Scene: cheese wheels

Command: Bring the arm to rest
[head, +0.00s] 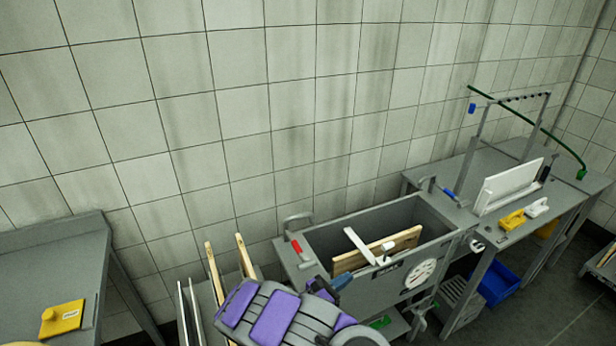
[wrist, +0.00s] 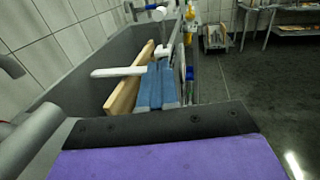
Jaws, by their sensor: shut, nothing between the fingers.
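My arm, with purple pads, reaches in from the bottom of the head view. My gripper (head: 341,281) is at the near side of the grey sink basin (head: 318,240), close to its front rim. In the wrist view my gripper (wrist: 158,82) shows as two blue fingers side by side, shut and empty. A wooden board (head: 402,243) stands tilted inside the basin, with a white bar (head: 360,246) across it. The board (wrist: 128,85) and the white bar (wrist: 115,72) also show just left of the fingers in the wrist view.
A grey table at left holds a yellow block (head: 62,319). Upright wooden boards (head: 214,272) stand left of the basin. The right-hand bench carries a white board (head: 508,187) and yellow and white items. A blue crate (head: 499,283) sits below.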

